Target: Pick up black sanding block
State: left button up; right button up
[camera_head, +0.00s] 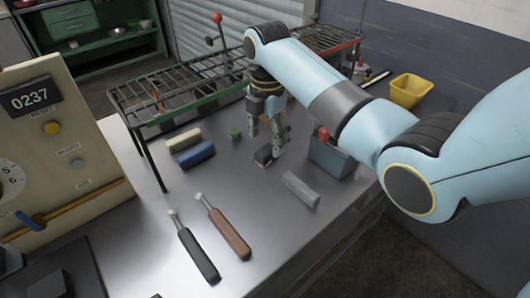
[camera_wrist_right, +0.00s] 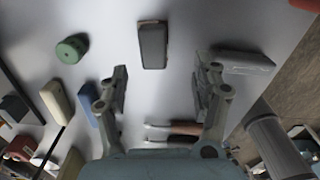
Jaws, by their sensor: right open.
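The black sanding block (camera_head: 263,155) lies on the grey metal table, just under my right gripper in the head view. In the right wrist view the sanding block (camera_wrist_right: 153,46) is a dark rectangle with a pale edge. It lies ahead of the fingertips, roughly in line with the gap between them. My right gripper (camera_head: 267,138) points down with its fingers apart. Its fingers (camera_wrist_right: 166,76) are open and nothing is between them. Whether a finger touches the block is unclear. My left gripper is not in view.
Beside the block are a grey block (camera_head: 300,189), a blue block (camera_head: 196,155), a cream block (camera_head: 184,139) and a green cylinder (camera_head: 235,134). A grey box (camera_head: 331,157) stands to the right. Two handled tools (camera_head: 230,235) lie in front. A green rack (camera_head: 180,98) stands behind.

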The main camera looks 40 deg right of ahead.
aim_at(265, 152)
jog(key=f, duration=0.5)
jog(key=shift+w+a+f, duration=0.1)
jog(key=shift+w, duration=0.3)
jog(key=shift+f, duration=0.25)
jog(key=shift+c, duration=0.7)
jog(key=c, duration=0.4)
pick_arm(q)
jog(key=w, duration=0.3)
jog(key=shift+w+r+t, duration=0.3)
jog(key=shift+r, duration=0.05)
pick_arm(e)
jog(key=c, duration=0.8)
jog(key=shift+s, duration=0.1)
grip_shut()
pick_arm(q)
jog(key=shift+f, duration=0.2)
pick_arm(e)
notch_tip(265, 152, up, 10)
jog(key=shift+r, duration=0.1)
